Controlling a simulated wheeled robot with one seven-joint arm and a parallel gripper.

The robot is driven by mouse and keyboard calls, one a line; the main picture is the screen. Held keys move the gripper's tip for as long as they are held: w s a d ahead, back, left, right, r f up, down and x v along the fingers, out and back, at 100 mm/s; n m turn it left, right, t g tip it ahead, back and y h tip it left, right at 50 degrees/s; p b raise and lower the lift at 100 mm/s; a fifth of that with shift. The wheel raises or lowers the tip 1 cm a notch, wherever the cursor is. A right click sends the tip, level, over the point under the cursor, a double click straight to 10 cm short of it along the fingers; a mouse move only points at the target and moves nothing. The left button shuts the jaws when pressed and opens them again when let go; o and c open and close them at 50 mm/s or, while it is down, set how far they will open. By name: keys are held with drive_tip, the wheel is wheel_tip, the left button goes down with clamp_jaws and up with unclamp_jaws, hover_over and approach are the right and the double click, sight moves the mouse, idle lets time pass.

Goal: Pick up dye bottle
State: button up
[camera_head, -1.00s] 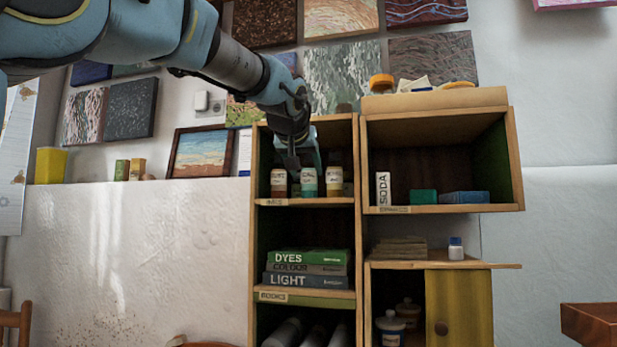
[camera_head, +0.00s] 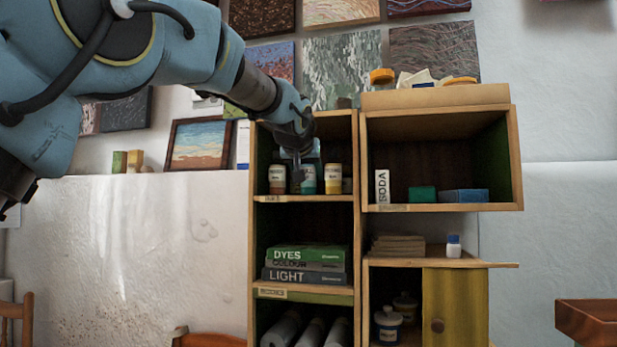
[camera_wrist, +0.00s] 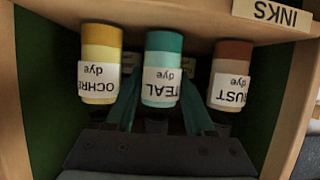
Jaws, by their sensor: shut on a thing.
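A teal dye bottle (camera_wrist: 163,70) with a white label reading TEAL dye stands between my gripper's two fingers in the wrist view, which shows the shelf upside down. My gripper (camera_wrist: 161,112) is shut on it. The teal bottle (camera_head: 308,180) shows partly behind the gripper (camera_head: 300,172) in the head view. A yellow ochre dye bottle (camera_wrist: 100,64) and a brown rust dye bottle (camera_wrist: 230,74) stand on either side of it, apart from it. I cannot tell whether the teal bottle still touches the shelf.
The shelf (camera_head: 300,199) has an INKS label (camera_wrist: 272,12) on its front edge. The cubby's side walls stand close beside the outer bottles. Books (camera_head: 305,265) lie on the shelf below. The right cubby holds a soda box (camera_head: 382,187) and small boxes.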

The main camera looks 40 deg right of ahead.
clamp_jaws()
drive_tip(key=shift+r, duration=0.15)
drive_tip(key=shift+w+r, duration=0.1)
drive_tip(key=shift+r, duration=1.4)
drive_tip(key=s+a+b, duration=0.8)
drive_tip(key=s+a, duration=0.3)
drive_tip(key=a, duration=0.3)
drive_tip(key=shift+a+r, duration=0.15)
drive_tip(key=shift+a, duration=0.05)
